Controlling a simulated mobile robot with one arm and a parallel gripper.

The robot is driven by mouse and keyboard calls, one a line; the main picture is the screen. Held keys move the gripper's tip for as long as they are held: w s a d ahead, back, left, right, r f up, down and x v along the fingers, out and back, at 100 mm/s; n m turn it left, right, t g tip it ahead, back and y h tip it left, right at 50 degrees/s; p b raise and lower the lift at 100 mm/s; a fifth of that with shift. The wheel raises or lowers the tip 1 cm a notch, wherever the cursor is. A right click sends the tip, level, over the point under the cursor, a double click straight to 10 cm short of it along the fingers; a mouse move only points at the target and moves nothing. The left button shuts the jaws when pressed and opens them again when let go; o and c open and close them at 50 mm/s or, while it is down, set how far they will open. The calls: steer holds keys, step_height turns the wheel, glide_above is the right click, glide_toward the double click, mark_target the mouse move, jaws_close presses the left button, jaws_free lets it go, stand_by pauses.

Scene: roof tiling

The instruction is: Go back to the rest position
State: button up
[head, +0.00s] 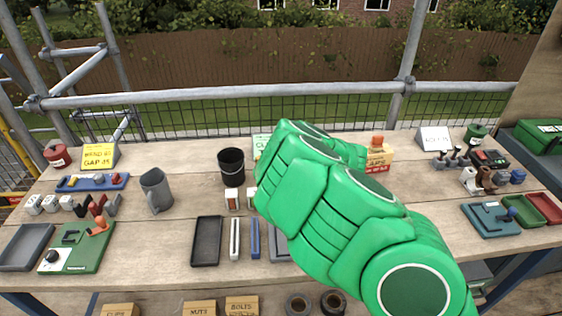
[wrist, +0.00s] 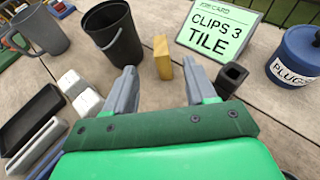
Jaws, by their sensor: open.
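My gripper (wrist: 160,88) shows in the wrist view with its two grey fingers apart and nothing between them. It is above the wooden bench, with a small yellow-brown block (wrist: 162,58) standing beyond the fingertips. In the head view my green arm reaches over the middle of the bench and hides the gripper. A black bucket (wrist: 112,36) stands beyond the fingers to the left, and a sign reading "CLIPS 3 TILE" (wrist: 218,28) stands to the right. A small dark square holder (wrist: 231,77) is near the right finger.
A grey jug (head: 156,190), a black tray (head: 206,241) and a green board (head: 77,247) lie left of my arm. A blue tub marked "PLUGS" (wrist: 297,58) is at the right.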

stand_by(0.4)
steer(key=w+d+r+m+t+h, duration=0.25)
steer(key=d+r+m+h, duration=0.55)
steer(key=d+r+m, duration=0.5)
steer(key=s+d+r+m+g+h, duration=0.25)
steer(key=s+d+m+h, duration=0.45)
steer(key=s+d+m, duration=0.4)
steer(key=s+a+f+m+g+y, duration=0.1)
steer(key=s+a+m+g, duration=0.4)
steer(key=s, duration=0.7)
steer(key=s+m+g, duration=0.2)
steer(key=s+m, duration=0.5)
steer(key=s, duration=0.5)
steer(key=s+a+f+m+g+y, duration=0.1)
steer(key=s+a+m+g, duration=0.4)
steer(key=s, duration=0.7)
steer(key=s+a+r+m+y, duration=0.2)
steer(key=s+a+m+y, duration=0.1)
steer(key=s+a, duration=0.3)
steer(key=shift+m+t, duration=0.3)
steer(key=shift+m, duration=0.1)
